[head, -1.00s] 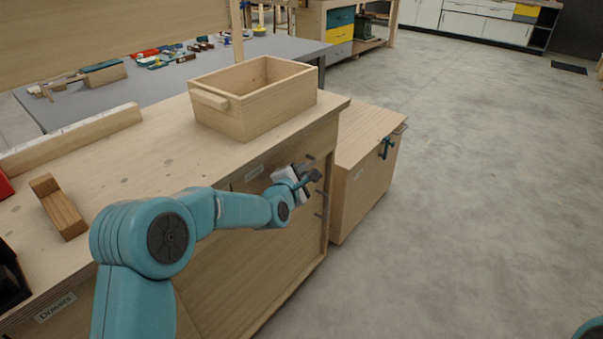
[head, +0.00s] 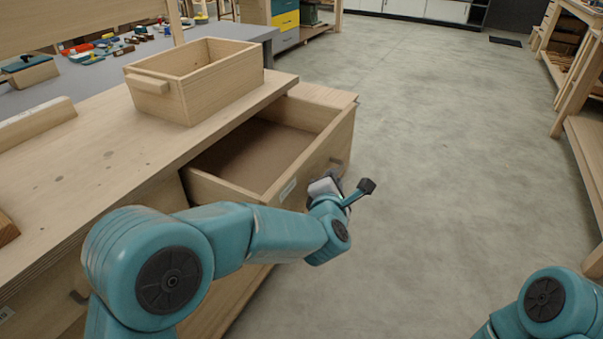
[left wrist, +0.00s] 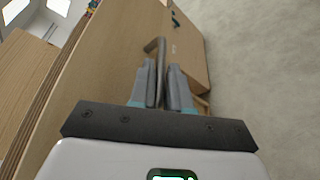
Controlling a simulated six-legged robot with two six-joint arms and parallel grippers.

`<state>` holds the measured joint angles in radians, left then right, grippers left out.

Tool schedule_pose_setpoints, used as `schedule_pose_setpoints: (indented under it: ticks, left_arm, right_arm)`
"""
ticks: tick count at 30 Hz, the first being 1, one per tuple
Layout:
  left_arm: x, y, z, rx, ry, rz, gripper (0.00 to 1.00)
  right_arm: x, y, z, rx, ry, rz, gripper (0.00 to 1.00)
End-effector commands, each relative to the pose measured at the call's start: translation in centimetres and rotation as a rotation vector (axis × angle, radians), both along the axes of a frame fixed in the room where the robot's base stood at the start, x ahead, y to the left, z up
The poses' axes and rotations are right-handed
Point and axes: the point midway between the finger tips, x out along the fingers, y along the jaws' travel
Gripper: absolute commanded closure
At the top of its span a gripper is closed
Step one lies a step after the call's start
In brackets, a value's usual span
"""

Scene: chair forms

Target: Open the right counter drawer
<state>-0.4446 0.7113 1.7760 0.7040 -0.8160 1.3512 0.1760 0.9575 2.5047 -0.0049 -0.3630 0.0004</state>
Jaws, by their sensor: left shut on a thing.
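The right counter drawer (head: 265,148) is a light wooden drawer under the counter top (head: 95,165). It stands pulled well out, and its brown inside floor shows empty. My left gripper (head: 334,182) is at the outer face of the drawer front, its fingers mostly hidden behind my wrist in the head view. In the left wrist view the two grey fingers (left wrist: 162,85) are shut on the grey drawer handle (left wrist: 157,48). My right gripper is out of view; only part of my right arm shows at the bottom right.
An open wooden box (head: 205,82) stands on the counter top. A grey table (head: 110,72) with small tools is behind. Bare concrete floor (head: 430,150) lies right of the drawer, with a wooden bench (head: 588,150) at the far right.

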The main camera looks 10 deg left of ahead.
Motion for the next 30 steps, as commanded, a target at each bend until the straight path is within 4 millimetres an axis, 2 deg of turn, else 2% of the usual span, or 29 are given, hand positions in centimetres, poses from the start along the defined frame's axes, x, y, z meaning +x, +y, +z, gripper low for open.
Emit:
schedule_pose_setpoints:
  ticks: [1,3,9,23,24,26,30]
  left_arm:
    - [-0.4,-1.2,-0.1,0.001,0.0,-0.004,1.0]
    - [-0.8,-2.4,-0.1,0.0,0.002,-0.003,1.0]
    - [-1.6,-4.5,-0.1,0.001,0.002,-0.001,1.0]
    - [-1.8,-5.0,0.0,-0.001,0.001,0.001,1.0]
    - [-1.8,-5.0,0.0,-0.001,0.001,0.001,0.8]
    - [-1.8,-5.0,0.0,-0.001,0.001,0.001,0.62]
    - [-1.8,-5.0,0.0,-0.001,0.001,0.001,0.62]
  right_arm:
    - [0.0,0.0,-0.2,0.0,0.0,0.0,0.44]
    - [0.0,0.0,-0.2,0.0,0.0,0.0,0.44]
    - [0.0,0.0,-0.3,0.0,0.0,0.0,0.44]
    - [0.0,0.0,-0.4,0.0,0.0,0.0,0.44]
    - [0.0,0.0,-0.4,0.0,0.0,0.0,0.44]
    - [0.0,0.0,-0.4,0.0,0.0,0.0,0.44]
    - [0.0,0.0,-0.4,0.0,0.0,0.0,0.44]
